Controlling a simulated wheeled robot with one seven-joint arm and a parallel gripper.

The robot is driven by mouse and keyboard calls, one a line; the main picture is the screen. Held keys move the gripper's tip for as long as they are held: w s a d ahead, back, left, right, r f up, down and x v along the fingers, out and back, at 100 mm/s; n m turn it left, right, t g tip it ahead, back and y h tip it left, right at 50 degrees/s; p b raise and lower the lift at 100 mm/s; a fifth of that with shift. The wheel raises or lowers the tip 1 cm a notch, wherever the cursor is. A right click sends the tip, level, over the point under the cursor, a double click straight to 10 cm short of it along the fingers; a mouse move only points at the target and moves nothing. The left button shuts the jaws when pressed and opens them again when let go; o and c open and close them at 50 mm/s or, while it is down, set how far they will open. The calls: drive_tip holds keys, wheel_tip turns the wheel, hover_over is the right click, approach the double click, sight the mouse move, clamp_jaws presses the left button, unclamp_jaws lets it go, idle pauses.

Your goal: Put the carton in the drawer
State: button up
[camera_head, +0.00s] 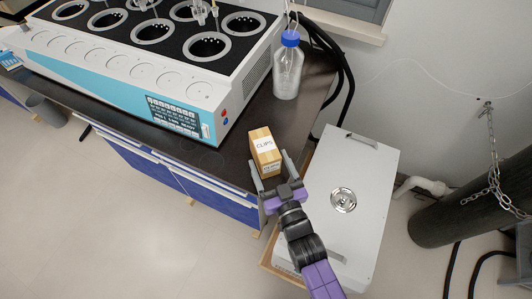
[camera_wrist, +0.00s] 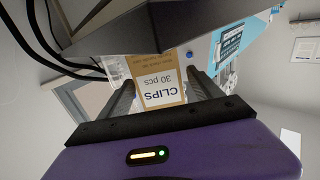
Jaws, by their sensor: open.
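The carton (camera_head: 264,150) is a small tan box with a white label reading CLIPS. It stands on the dark countertop (camera_head: 215,158) near its right front corner. My gripper (camera_head: 271,168) is open, with one finger on each side of the carton's near part. In the wrist view the carton (camera_wrist: 160,82) shows between the two fingers, with a visible gap at least on the right. Blue drawer fronts (camera_head: 215,198) lie under the countertop, left of my arm.
A large white and blue multi-position distiller (camera_head: 130,80) fills the counter's left and back. A clear bottle with a blue cap (camera_head: 288,75) stands behind the carton. A white lidded bath (camera_head: 345,200) is right of my arm. A dark gas cylinder (camera_head: 460,205) is chained at far right.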

drive_tip(key=v, duration=0.8)
drive_tip(key=shift+b, duration=0.4)
drive_tip(key=shift+r, duration=0.1)
drive_tip(key=s+d+m+h, duration=0.1)
drive_tip(key=s+d+h, duration=0.1)
drive_tip(key=s+d, duration=0.6)
drive_tip(key=s+d+r+m+h, duration=0.2)
drive_tip(key=s+d+r, duration=0.3)
drive_tip(key=s, duration=0.4)
drive_tip(key=s+d+r+m+g+h, duration=0.1)
drive_tip(key=s+d+r+h, duration=0.2)
drive_tip(key=s+d+r, duration=0.2)
drive_tip(key=s+r, duration=0.2)
drive_tip(key=s, duration=0.1)
drive_tip(key=shift+s+d+r+m, duration=0.3)
drive_tip(key=shift+s+m, duration=0.1)
drive_tip(key=shift+o, duration=0.5)
drive_tip(key=shift+s+d+r+g+h, duration=0.1)
drive_tip(key=shift+s+r+g+h, duration=0.2)
drive_tip(key=shift+r, duration=0.1)
drive_tip(key=shift+w, duration=0.1)
